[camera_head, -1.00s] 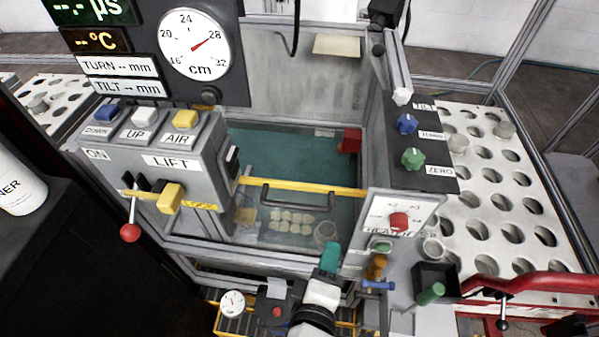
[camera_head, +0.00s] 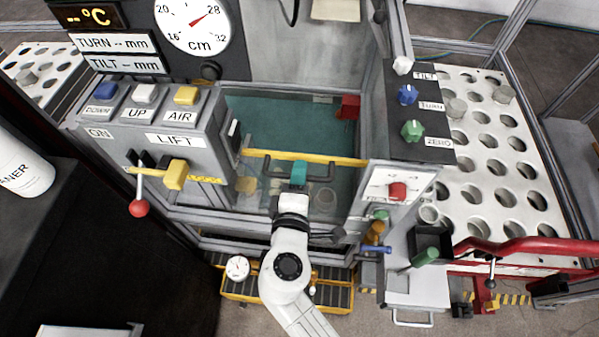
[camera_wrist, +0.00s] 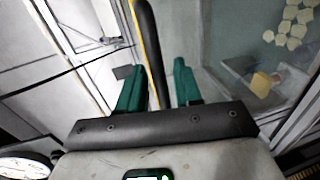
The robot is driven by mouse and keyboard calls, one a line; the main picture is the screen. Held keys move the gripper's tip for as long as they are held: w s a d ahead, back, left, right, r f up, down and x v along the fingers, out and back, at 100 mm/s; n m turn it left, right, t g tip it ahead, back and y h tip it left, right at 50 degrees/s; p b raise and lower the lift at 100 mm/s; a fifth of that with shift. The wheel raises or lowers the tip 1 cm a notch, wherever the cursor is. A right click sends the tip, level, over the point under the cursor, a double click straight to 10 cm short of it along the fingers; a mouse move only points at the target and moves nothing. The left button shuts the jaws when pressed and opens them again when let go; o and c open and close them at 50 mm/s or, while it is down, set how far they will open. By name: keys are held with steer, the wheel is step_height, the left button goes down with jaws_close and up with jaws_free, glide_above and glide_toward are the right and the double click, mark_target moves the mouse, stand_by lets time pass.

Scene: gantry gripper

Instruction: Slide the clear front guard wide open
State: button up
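The clear front guard spans the front of the tank under a yellow top edge (camera_head: 340,161). Cream discs inside show through it. Its dark bar handle (camera_head: 267,166) runs across just below that edge, partly hidden by my gripper. My gripper (camera_head: 299,172) is at the handle's middle, its teal fingers pointing towards the guard. In the wrist view the dark handle (camera_wrist: 151,50) runs between the two teal fingers (camera_wrist: 158,85), with gaps on both sides. The fingers are open and not clamped on the bar.
The lift panel with a red-knobbed lever (camera_head: 139,208) stands left of the guard. The heater box with a red knob (camera_head: 397,190) stands right. A perforated white table (camera_head: 500,215) and red rail (camera_head: 530,245) lie further right. A yellow-edged tray (camera_head: 240,290) is below.

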steer(key=shift+w, duration=0.2)
steer(key=shift+f, duration=0.1)
jaws_close()
stand_by(0.4)
